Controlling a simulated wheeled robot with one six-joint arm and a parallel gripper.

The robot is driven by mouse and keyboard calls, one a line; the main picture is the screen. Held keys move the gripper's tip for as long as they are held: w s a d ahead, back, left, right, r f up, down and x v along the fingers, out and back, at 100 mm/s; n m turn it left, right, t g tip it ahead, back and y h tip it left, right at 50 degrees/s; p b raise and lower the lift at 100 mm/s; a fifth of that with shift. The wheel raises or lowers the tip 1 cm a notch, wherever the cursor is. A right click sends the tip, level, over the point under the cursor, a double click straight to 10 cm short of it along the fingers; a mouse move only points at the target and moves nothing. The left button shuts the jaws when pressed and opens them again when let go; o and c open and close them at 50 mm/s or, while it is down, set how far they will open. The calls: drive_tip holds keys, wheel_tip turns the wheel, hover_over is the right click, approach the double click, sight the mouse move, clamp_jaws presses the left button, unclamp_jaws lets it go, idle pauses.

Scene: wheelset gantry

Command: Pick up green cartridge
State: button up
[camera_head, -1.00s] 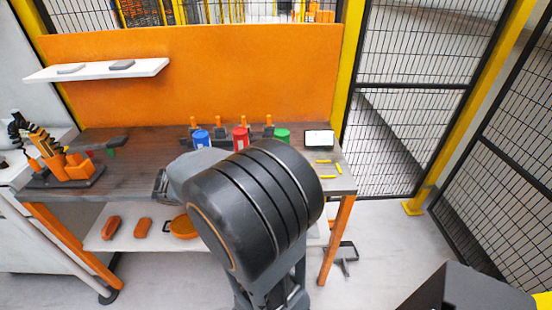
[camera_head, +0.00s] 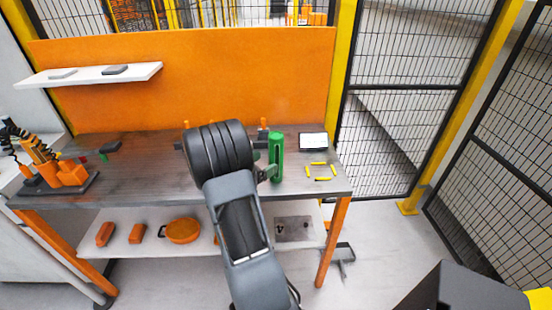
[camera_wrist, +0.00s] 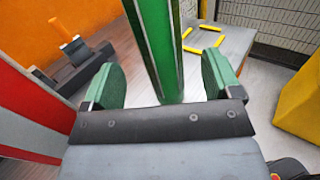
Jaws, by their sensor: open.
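The green cartridge (camera_head: 276,150) stands upright near the front right part of the workbench in the head view. In the wrist view the green cartridge (camera_wrist: 156,45) rises between the two green finger pads of my gripper (camera_wrist: 162,78). The jaws are apart, with a visible gap on each side of the cartridge. In the head view my gripper (camera_head: 266,173) is at the cartridge's left side, low on it and partly hidden by my arm.
A red and white cartridge (camera_wrist: 30,115) is close on the left in the wrist view. A dark rack with orange posts (camera_wrist: 72,45) stands behind. Yellow markings (camera_head: 321,171) and a white tablet-like panel (camera_head: 313,141) lie right of the cartridge. The orange back panel (camera_head: 190,80) closes off the rear.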

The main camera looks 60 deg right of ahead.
sight(271, 160)
drive_tip(key=shift+p+x, duration=0.75)
drive_tip(key=shift+x, duration=2.3)
drive_tip(key=shift+f, duration=0.15)
drive_tip(key=c, duration=1.2)
